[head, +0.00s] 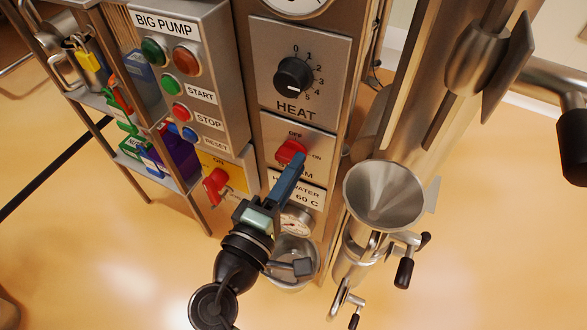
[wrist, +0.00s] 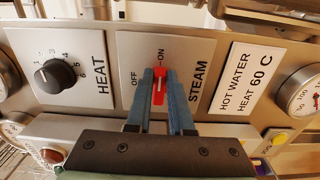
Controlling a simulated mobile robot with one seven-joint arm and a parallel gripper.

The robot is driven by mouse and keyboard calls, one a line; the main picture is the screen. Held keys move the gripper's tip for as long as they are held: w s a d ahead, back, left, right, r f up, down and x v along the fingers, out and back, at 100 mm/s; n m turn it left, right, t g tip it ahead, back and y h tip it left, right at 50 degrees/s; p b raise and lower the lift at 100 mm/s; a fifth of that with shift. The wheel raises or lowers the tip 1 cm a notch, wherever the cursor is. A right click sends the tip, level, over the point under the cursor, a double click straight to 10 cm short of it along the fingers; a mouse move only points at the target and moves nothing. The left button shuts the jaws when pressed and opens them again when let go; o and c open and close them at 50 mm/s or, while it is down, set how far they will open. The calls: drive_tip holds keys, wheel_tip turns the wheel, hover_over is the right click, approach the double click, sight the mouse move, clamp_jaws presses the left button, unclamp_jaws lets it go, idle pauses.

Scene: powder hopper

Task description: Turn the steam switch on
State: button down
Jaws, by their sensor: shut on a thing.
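The steam switch (head: 290,151) is a red knob on a grey metal plate, below the HEAT dial in the head view. In the wrist view the red switch (wrist: 159,86) sits between my two blue fingers, beside the word STEAM. Its long handle lies upright there, roughly in line with the ON mark above it, while OFF is to its left. My gripper (head: 294,163) reaches up to the plate from below and is shut on the switch. It also shows in the wrist view (wrist: 160,76). My fingers hide the switch's sides and part of the STEAM label in the head view.
The HEAT dial (head: 293,77) is just above the switch. A HOT WATER label and a gauge (head: 297,220) are below. The BIG PUMP box (head: 180,75) and another red switch (head: 215,185) are left. A steel funnel (head: 384,194) stands close on the right.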

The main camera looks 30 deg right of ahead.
drive_tip(key=c, duration=0.8)
unclamp_jaws()
drive_tip(key=b+v, duration=0.1)
drive_tip(key=v, duration=1.2)
